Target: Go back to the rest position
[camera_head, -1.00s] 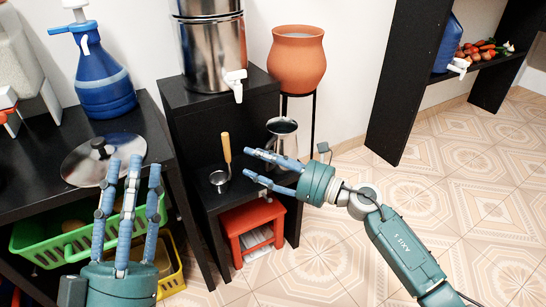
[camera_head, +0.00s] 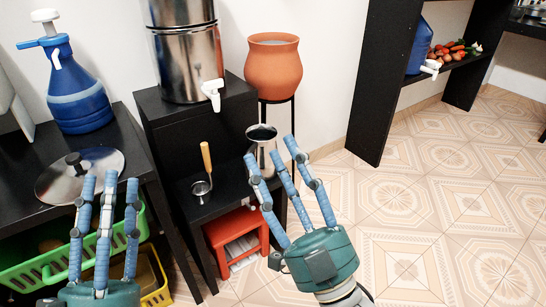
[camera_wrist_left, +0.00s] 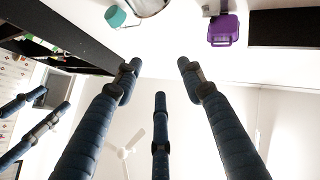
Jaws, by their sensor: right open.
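My left gripper (camera_head: 110,185) is at the lower left of the head view, fingers pointing up in front of the black counter. Its fingers are apart and empty; they also show apart in the left wrist view (camera_wrist_left: 158,75), pointing at the wall and ceiling. My right gripper (camera_head: 272,158) is at the lower middle of the head view, fingers spread and pointing up, with nothing between them. Its fingers partly cover the metal jug (camera_head: 262,152), which stands behind them on the black stand; contact cannot be told.
The black counter (camera_head: 20,205) holds a blue jug (camera_head: 75,95) and a pan lid (camera_head: 78,172). The black stand (camera_head: 172,118) holds a steel water filter (camera_head: 188,62) and a ladle (camera_head: 206,170). A clay pot (camera_head: 273,68) stands beside it. The tiled floor (camera_head: 430,215) at right is clear.

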